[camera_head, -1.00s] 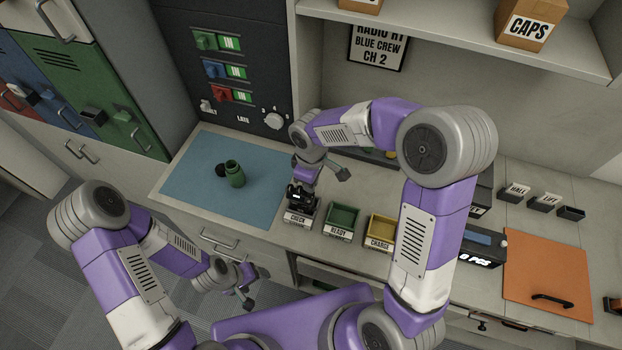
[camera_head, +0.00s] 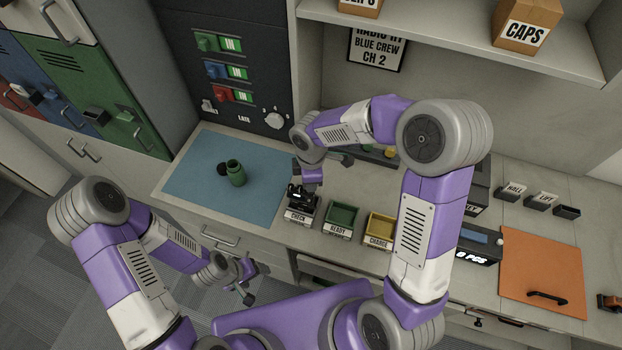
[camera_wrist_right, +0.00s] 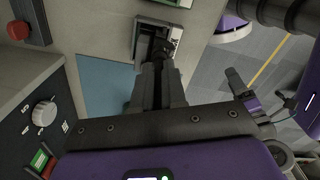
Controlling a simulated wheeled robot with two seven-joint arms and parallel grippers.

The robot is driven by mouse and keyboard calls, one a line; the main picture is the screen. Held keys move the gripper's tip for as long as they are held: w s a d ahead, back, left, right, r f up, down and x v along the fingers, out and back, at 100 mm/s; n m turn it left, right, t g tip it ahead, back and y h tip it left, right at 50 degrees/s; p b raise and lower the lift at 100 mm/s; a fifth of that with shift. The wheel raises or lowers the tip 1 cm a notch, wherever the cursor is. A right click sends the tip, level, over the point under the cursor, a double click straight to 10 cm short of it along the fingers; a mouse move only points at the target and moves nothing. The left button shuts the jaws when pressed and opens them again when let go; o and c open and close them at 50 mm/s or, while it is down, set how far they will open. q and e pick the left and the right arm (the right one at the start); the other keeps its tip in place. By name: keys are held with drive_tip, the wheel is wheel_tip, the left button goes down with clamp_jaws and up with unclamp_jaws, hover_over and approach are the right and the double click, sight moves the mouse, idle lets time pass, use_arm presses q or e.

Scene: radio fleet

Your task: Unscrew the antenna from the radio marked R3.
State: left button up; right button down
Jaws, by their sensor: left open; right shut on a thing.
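A black device (camera_head: 300,191) stands in the holder labelled CHECK (camera_head: 298,217). No R3 mark can be read on it. My right gripper (camera_head: 307,184) points down over this holder, and its arm hides part of the view. In the right wrist view, the fingers (camera_wrist_right: 159,68) are closed together on a small dark part (camera_wrist_right: 161,47) at the holder (camera_wrist_right: 142,40); whether it is the antenna I cannot tell. My left gripper (camera_head: 246,279) is open and empty in front of the counter, away from the device.
A green canister (camera_head: 236,174) and a round black piece (camera_head: 222,168) are on the blue mat (camera_head: 190,185). Green READY (camera_head: 340,216) and yellow CHARGE (camera_head: 380,228) trays stand right of the holder. The blue mat is mostly clear.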

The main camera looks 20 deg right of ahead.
drive_tip(key=c, duration=1.1)
unclamp_jaws()
drive_tip(key=shift+r, duration=0.1)
